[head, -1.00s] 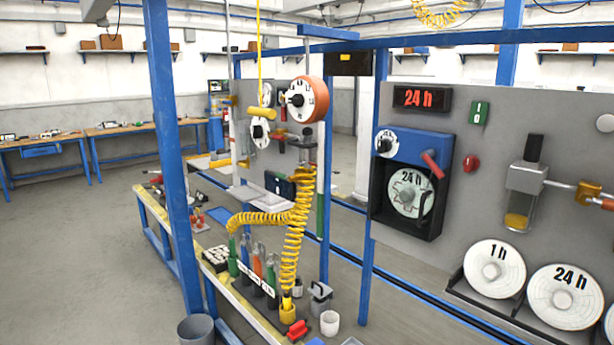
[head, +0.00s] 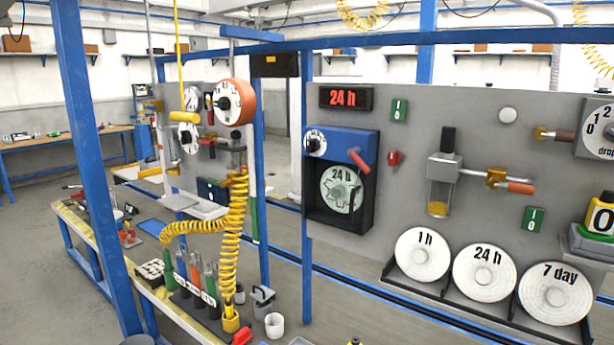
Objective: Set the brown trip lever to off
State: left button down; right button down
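A brown handle (head: 566,135) on a brass fitting (head: 541,132) shows at the upper right of the grey panel, pointing right toward a partly cut-off dial (head: 600,125) marked "drop". It is the only clearly brown lever-like part on the panel, but no label on it is readable, so I cannot tell its setting. Below it, an orange handle (head: 520,187) sits on another brass fitting (head: 496,178) at the end of a pipe. Neither of my grippers is in view.
The grey panel (head: 420,110) also carries a blue chart recorder (head: 345,145) with a red lever (head: 358,160), and a row of chart discs (head: 484,271) in a rack. A blue post (head: 85,150) and a cluttered bench (head: 100,245) stand on the left.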

aim_at(564, 137)
jog(key=z, duration=1.25)
